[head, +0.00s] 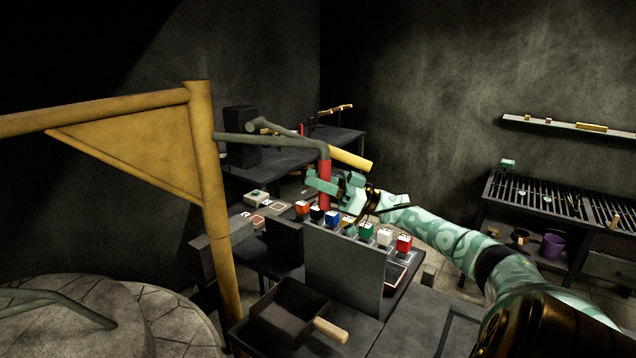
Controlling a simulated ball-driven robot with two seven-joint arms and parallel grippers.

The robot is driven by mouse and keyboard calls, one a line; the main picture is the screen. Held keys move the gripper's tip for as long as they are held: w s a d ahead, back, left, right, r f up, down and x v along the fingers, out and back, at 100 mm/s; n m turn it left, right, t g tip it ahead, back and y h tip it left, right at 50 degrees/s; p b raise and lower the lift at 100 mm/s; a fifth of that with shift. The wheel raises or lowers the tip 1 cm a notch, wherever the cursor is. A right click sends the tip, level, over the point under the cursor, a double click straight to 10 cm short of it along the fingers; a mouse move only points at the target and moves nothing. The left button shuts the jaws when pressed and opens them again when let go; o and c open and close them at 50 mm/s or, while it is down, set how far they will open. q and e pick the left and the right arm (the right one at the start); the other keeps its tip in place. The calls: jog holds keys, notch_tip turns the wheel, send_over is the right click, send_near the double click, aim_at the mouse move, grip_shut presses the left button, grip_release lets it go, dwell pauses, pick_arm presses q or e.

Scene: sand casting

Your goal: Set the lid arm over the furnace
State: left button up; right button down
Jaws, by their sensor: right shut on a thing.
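The lid arm is a yellow post (213,200) with a triangular brace and a boom (95,112) running out of view to the left. A grey bar runs right from the post and ends in a red upright grip (325,168). My right gripper (333,190) is shut on this red grip. A round pale stone body (165,315), seemingly the furnace or its lid, stands at the lower left, with a bent grey bar (60,301) across it. I cannot tell lid from furnace there. My left gripper is not in view.
A dark bench behind the post carries a row of coloured cubes (365,231), an upright grey panel (343,268) and an open dark box with a wooden handle (330,329). A slatted rack table (545,197) and a wall shelf (565,125) are at right.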

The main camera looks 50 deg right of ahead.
jog(key=c, duration=1.2)
grip_release()
jog(key=shift+o, duration=0.2)
jog(key=b+v, duration=0.2)
jog(key=v, duration=1.4)
jog(key=shift+f, duration=0.25)
